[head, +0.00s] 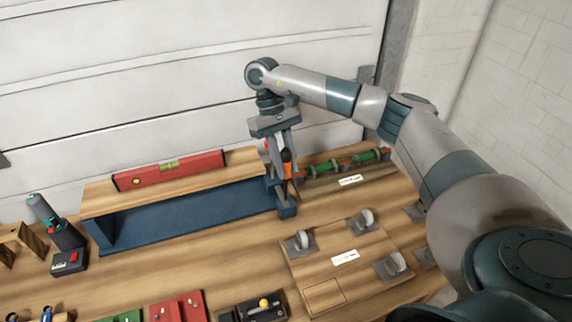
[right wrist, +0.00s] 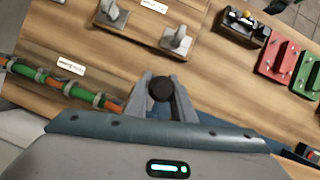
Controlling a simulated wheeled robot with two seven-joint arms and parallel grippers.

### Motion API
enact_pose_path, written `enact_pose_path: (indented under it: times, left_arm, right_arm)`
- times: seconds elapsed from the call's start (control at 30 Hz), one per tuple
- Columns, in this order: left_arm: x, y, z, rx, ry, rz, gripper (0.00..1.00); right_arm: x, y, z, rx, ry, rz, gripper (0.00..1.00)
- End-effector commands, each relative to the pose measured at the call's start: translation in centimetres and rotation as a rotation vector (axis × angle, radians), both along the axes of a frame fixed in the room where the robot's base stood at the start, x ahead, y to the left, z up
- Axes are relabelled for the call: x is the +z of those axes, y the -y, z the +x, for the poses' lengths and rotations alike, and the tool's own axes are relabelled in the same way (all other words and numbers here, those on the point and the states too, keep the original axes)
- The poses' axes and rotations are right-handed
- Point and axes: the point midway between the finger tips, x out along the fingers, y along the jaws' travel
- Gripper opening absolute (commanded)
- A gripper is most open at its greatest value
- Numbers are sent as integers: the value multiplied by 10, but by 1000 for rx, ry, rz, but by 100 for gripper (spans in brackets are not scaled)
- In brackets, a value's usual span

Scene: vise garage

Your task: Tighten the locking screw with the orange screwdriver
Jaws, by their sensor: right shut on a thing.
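My right gripper (head: 286,160) is shut on the orange screwdriver (head: 287,158), which hangs upright with its handle between the fingers. In the right wrist view the gripper (right wrist: 162,98) shows the dark round end of the screwdriver handle (right wrist: 160,89) between the two fingers. Below the screwdriver, at the right end of the shelf, is a blue block-like fitting (head: 285,209). I cannot make out the locking screw, and I cannot tell whether the screwdriver tip touches anything. My left gripper is not in view.
A wood-topped blue shelf (head: 180,218) bears a red spirit level (head: 168,170). A wooden board with grey clamps (head: 340,240) stands in front. A cordless drill (head: 55,225) stands at left; small trays line the front.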

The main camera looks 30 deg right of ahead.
Motion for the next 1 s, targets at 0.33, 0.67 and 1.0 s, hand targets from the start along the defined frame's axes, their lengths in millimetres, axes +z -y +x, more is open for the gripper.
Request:
enact_pose_path:
  times: [0.33, 0.67, 1.0]
  left_arm:
    - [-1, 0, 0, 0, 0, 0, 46]
    - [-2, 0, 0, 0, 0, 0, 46]
    - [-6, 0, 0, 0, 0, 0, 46]
  right_arm:
    - [0, 0, 0, -1, 0, 0, 0]
    - [-1, 0, 0, -1, 0, 0, 0]
    - [-5, 0, 0, -1, 0, 0, 0]
